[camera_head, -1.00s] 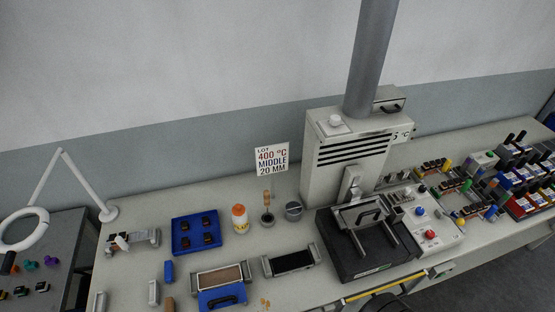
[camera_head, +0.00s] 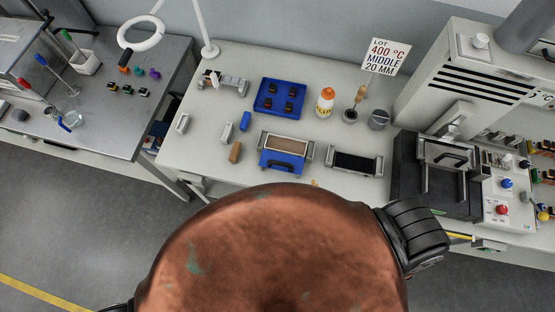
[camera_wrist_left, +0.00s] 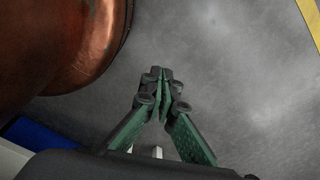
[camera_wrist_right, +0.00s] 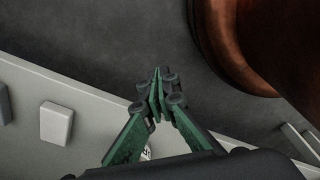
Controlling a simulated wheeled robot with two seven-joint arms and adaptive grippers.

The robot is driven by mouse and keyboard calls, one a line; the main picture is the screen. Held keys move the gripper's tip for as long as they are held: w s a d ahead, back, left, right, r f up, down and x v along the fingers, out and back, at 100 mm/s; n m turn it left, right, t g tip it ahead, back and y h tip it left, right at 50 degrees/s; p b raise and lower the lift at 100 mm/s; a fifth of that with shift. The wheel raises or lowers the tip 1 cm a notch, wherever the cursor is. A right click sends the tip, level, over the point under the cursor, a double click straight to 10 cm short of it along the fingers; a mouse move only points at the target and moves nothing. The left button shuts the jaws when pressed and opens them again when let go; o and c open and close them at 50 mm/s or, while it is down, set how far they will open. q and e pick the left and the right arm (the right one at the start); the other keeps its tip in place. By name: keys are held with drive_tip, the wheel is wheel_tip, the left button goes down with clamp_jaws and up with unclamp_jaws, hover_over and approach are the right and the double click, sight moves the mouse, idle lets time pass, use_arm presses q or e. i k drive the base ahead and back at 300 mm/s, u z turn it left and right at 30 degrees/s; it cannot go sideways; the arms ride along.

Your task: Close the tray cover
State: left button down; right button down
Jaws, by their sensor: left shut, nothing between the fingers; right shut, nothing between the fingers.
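A narrow grey tray (camera_head: 308,150) with a brown inlay lies on the bench in the head view. A blue piece with a dark handle (camera_head: 283,163) lies along its near side; I cannot tell whether the two are joined. A similar grey tray with a black inlay (camera_head: 355,163) lies to its right. My left gripper (camera_wrist_left: 166,80) is shut and empty over grey floor in the left wrist view. My right gripper (camera_wrist_right: 158,78) is shut and empty near a pale table edge in the right wrist view. Neither gripper shows clearly in the head view.
A blue tray with black parts (camera_head: 262,108), an orange-capped bottle (camera_head: 325,103) and two small cups stand behind. A dark press unit with a raised handled plate (camera_head: 446,153) is at right. Small blocks lie left of the trays. A grey side table (camera_head: 110,110) stands at left.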

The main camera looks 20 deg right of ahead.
sight(273, 161)
drive_tip(key=z, duration=0.25)
drive_tip(key=k, duration=0.55)
drive_tip(key=z, duration=0.45)
drive_tip(key=i, duration=0.25)
drive_tip(key=u, duration=0.2)
